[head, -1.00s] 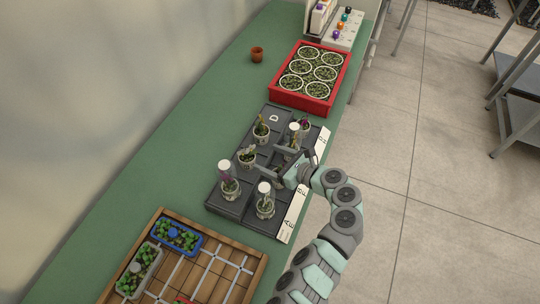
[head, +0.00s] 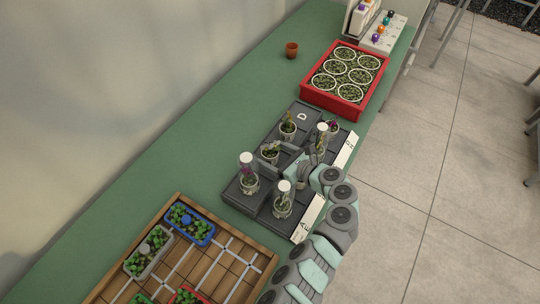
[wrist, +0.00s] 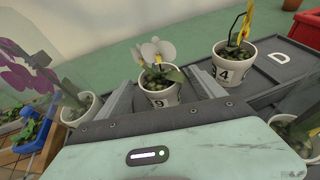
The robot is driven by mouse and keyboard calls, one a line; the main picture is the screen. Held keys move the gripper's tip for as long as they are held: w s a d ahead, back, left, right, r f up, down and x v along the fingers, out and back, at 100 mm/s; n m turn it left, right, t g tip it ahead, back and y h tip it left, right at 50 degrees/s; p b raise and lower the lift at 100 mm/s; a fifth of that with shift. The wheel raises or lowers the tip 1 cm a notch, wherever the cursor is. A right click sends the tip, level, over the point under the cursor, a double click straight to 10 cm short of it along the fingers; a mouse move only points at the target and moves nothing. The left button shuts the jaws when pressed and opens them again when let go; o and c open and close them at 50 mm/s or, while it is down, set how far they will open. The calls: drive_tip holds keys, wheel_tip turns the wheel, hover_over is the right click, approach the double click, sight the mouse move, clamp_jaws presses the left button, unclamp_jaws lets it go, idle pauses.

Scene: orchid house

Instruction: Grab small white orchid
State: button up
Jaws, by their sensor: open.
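A small white orchid (wrist: 157,50) grows in a white pot marked 9 (wrist: 160,93). In the wrist view the pot stands between the two fingers of my open gripper (wrist: 160,98), with the flowers above them. The fingers do not appear closed on it. In the head view the small pot (head: 270,153) stands in the dark tray (head: 237,203), and my gripper (head: 287,164) is close on its right, partly hidden by other plants.
A yellow orchid in a pot marked 4 (wrist: 233,62) stands right of pot 9. A purple orchid (wrist: 25,72) is close on the left. Tall capped plants (head: 283,203) crowd the tray's front. A red crate (head: 343,107) stands behind; a wooden tray (head: 225,285) lies in front.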

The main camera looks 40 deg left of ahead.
drive_tip(key=shift+x, duration=0.9)
drive_tip(key=shift+d, duration=0.1)
drive_tip(key=c, duration=1.5)
drive_tip(key=shift+c, duration=0.3)
drive_tip(key=shift+r, duration=0.1)
